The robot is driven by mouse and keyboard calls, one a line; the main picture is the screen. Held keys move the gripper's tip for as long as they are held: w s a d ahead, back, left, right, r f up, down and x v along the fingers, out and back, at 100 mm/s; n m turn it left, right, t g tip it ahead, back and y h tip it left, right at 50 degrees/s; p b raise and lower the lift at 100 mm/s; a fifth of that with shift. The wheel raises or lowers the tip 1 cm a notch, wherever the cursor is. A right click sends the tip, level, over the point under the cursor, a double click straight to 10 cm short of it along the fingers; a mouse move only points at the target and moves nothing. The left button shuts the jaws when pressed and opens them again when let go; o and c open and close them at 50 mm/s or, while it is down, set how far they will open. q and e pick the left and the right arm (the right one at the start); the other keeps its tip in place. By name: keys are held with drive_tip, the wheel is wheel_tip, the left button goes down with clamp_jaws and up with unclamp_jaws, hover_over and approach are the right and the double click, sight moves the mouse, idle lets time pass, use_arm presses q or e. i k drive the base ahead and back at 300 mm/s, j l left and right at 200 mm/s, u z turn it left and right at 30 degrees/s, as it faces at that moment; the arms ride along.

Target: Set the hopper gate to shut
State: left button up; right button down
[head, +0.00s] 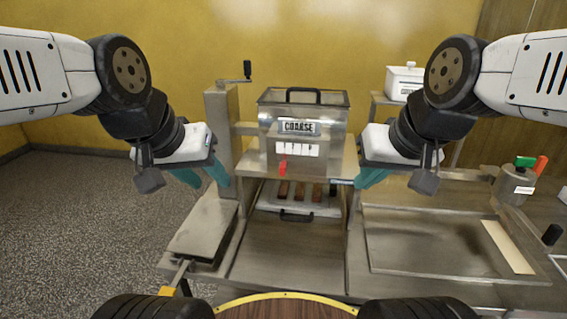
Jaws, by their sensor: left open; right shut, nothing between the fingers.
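The hopper (330,118) is a metal box labelled COARSE, standing at the middle of the machine. On its front is a white scale plate (311,149) with several marks. A red gate pointer (282,167) sits below the left end of this scale; the lettering is too small to read. My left gripper (207,182) is open and empty, left of the hopper beside the metal post. My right gripper (366,181) is shut and empty, to the right of the hopper's lower front. Neither gripper visibly touches the red pointer.
A mesh tray (306,207) with several brown bars and a black handle lies under the hopper. A crank (247,70) tops the left post. A shallow metal pan (420,245) is at right, near a canister (514,185) with green and orange handles. A white box (403,82) stands behind.

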sight(284, 163)
drive_tip(key=k+l+u, duration=0.2)
drive_tip(key=k+u, duration=0.25)
drive_tip(key=k+l+u, duration=0.1)
drive_tip(key=k+u, duration=0.3)
drive_tip(key=i, duration=0.1)
